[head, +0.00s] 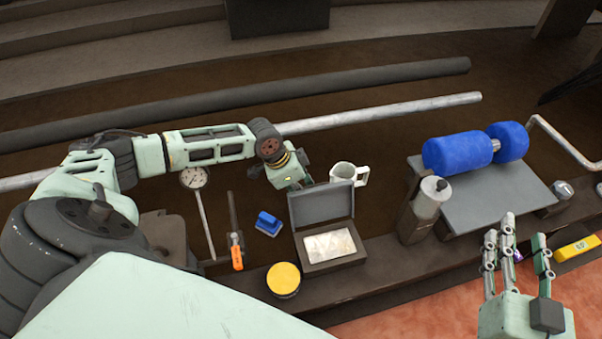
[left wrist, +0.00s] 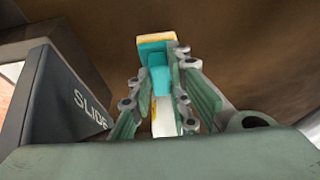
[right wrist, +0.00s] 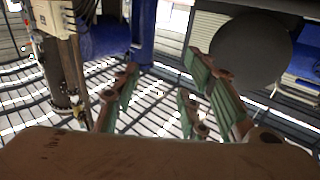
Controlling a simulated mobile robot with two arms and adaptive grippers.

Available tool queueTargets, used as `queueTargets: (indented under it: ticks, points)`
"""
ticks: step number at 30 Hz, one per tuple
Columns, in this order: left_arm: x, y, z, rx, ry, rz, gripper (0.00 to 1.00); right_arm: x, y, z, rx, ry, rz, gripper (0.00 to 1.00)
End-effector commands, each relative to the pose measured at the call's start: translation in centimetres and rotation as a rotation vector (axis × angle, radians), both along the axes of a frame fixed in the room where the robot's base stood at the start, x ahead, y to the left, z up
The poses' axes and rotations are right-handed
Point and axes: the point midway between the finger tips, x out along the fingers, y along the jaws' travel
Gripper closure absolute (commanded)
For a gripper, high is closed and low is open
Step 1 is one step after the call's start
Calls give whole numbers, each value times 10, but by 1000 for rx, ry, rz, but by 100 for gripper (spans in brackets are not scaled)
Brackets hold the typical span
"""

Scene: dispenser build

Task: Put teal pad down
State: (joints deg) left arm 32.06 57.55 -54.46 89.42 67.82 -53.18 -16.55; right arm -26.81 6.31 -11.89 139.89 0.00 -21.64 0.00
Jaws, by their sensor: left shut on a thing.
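The teal pad (left wrist: 155,52), with a yellow-orange edge on top, sits between the fingers of my left gripper (left wrist: 158,90) in the left wrist view. The gripper is shut on it. In the head view my left gripper (head: 295,183) is behind the open-lidded box (head: 307,207), left of the white mug (head: 344,172). The pad is too small to make out there. My right gripper (head: 516,232) is open and empty at the lower right, over the front edge of the bench. It also shows open in the right wrist view (right wrist: 165,85).
A blue block (head: 268,223), an orange-handled tool (head: 236,252) and a yellow-topped tin (head: 283,279) lie around the box. A dial gauge (head: 194,179) stands left. A grey canister (head: 431,198) and a blue roller (head: 458,152) stand right. The box wall, marked "SLIDE" (left wrist: 90,110), is close to my left gripper.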

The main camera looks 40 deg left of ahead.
Motion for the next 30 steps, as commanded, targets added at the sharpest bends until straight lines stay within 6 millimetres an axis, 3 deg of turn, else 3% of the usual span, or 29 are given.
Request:
queueTargets:
  ticks: [6, 18, 19, 21, 25, 30]
  points:
    - [0, 0, -16, 0, 0, 0, 100, -1, 4, 27, 35, -134, 8, 60]
    - [0, 0, -19, 0, 0, 1, 100, -1, 4, 30, 38, -146, 9, 60]
    - [0, 0, -18, 0, 0, 0, 81, -1, 4, 30, 38, -146, 9, 60]
    - [0, 0, -18, 0, 0, 0, 75, -1, 4, 30, 38, -146, 9, 60]
    - [0, 0, -18, 0, 0, 0, 65, -1, 4, 30, 38, -145, 9, 60]
    - [0, 0, -18, 0, 0, 0, 65, -1, 4, 30, 39, -145, 9, 60]
